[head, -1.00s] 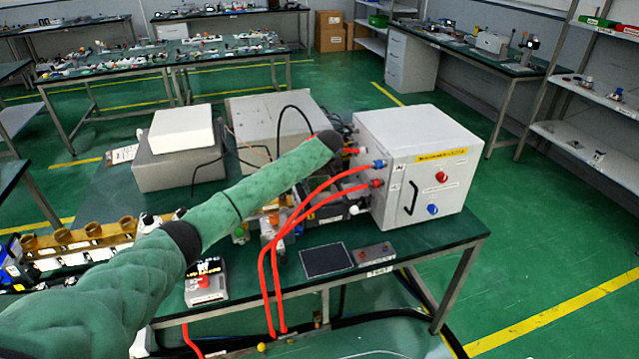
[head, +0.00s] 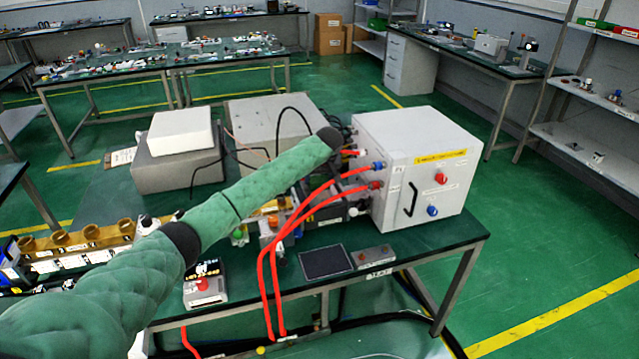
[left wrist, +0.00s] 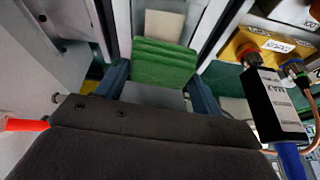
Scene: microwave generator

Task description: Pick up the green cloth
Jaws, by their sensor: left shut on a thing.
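The green cloth (left wrist: 163,65) shows in the left wrist view as a folded, ridged bundle. My left gripper (left wrist: 160,88) is shut on it, with a dark finger on each side. In the head view my left arm reaches from the lower left to the gap between the grey box and the white cabinet. There the arm's end hides the gripper's fingers, and I cannot make out the cloth. My right gripper is in neither view.
A white cabinet (head: 428,170) with red hoses (head: 268,262) stands just right of my left arm's end. A grey box (head: 262,125) stands behind the arm. In the left wrist view a black connector (left wrist: 272,105) is close on the right. Open floor lies right of the table.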

